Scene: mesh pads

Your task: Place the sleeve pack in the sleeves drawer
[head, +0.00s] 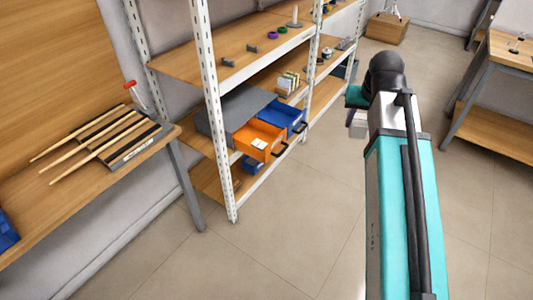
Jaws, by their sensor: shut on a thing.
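A grey drawer cabinet (222,117) stands on a shelf of the rack. Its orange drawer (249,138) and its blue drawer (291,119) are pulled open side by side. A small whitish thing (259,144) shows at the orange drawer; I cannot tell if it is a label or contents. I cannot read which drawer is for sleeves. My gripper (356,120) is to the right of the drawers, out over the aisle, and mostly hidden behind my arm. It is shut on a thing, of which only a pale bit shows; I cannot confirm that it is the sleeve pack.
Upright packs (287,83) stand on the shelf behind the blue drawer. A white rack post (216,120) rises left of the orange drawer. A wooden bench (65,190) with rods is at left, another table (510,50) at right. The floor between is clear.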

